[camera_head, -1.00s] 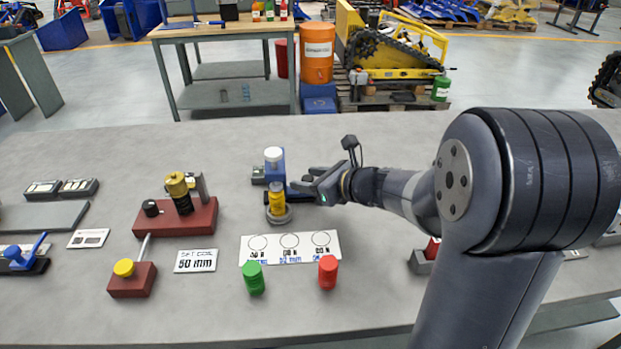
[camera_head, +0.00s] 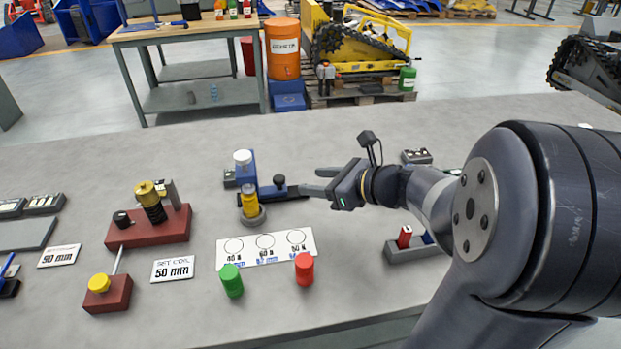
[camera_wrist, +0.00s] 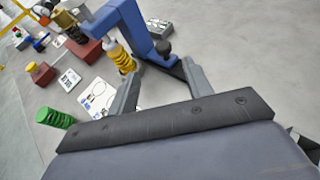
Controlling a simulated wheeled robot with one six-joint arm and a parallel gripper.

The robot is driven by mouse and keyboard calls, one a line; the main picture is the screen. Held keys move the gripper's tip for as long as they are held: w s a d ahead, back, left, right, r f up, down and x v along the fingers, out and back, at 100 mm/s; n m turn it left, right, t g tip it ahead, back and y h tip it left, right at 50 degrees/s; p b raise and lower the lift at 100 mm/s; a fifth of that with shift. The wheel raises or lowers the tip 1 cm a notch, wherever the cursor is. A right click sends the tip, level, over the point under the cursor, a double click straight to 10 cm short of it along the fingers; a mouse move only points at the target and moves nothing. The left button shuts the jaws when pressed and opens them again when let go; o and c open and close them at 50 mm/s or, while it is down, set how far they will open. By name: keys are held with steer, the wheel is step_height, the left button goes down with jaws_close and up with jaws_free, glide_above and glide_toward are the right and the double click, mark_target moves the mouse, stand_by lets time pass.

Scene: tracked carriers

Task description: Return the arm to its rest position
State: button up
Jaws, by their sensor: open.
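My gripper (camera_head: 311,182) is above the grey bench, just right of the blue press (camera_head: 246,168) with its white top knob and black handle. In the wrist view my gripper (camera_wrist: 160,88) has its two fingers spread apart, with nothing held between them. A yellow spring (camera_head: 250,202) stands on the round grey seat of the press; it also shows in the wrist view (camera_wrist: 120,58). My arm reaches in from the right side of the head view.
A green spring (camera_head: 231,281) and a red spring (camera_head: 304,269) stand by a white card with circles (camera_head: 266,248). A red fixture (camera_head: 148,228) stands at left. A grey holder with a red piece (camera_head: 405,240) sits near my arm. Bare bench lies behind the press.

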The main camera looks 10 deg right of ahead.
mark_target(283, 176)
stand_by(0.3)
steer(key=b+x, duration=0.1)
steer(key=x, duration=0.9)
steer(key=shift+w+a+f, duration=0.1)
steer(key=shift+f, duration=0.1)
steer(key=shift+w, duration=0.2)
steer(key=shift+d, duration=1.15)
